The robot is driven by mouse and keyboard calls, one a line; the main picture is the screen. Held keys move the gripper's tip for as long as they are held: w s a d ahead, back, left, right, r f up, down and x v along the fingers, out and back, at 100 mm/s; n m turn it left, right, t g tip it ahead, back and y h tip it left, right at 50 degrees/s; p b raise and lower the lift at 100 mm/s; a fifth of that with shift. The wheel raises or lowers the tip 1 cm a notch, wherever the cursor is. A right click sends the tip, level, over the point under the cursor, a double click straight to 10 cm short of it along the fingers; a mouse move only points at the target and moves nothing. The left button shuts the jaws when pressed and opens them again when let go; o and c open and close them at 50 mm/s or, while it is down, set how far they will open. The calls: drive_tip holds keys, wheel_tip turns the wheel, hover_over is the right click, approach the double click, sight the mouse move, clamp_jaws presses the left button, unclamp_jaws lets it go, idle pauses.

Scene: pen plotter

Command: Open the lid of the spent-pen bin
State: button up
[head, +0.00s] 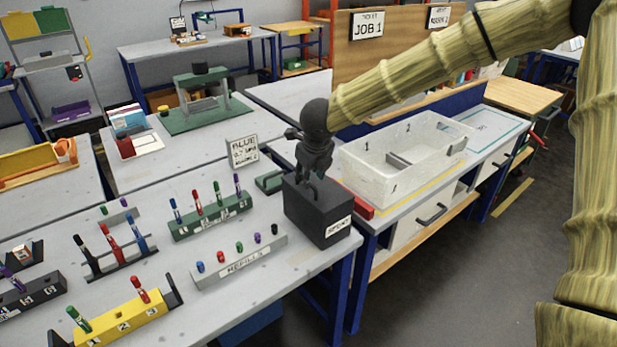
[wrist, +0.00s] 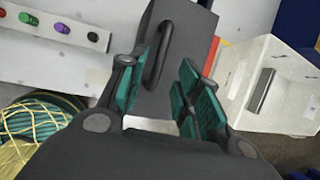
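The spent-pen bin (head: 318,218) is a black box with a white label, at the right end of the front table in the head view. Its lid looks shut, with an arched black handle on top. In the wrist view the black lid (wrist: 183,40) and its handle (wrist: 158,55) lie just beyond my fingers, nearer the left one. My gripper (head: 312,176) points down right over the lid, close to the handle. In the wrist view my gripper (wrist: 163,88) is open, its green-padded fingers apart with nothing held. Whether a finger touches the handle, I cannot tell.
A row of refills (head: 238,260) and a green pen rack (head: 210,216) stand left of the bin. A red object (head: 357,204) and a clear white tray (head: 390,172) are close on its right. The tabletop in front of the bin is clear.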

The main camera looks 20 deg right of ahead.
drive_tip(key=shift+x, duration=1.5)
clamp_jaws()
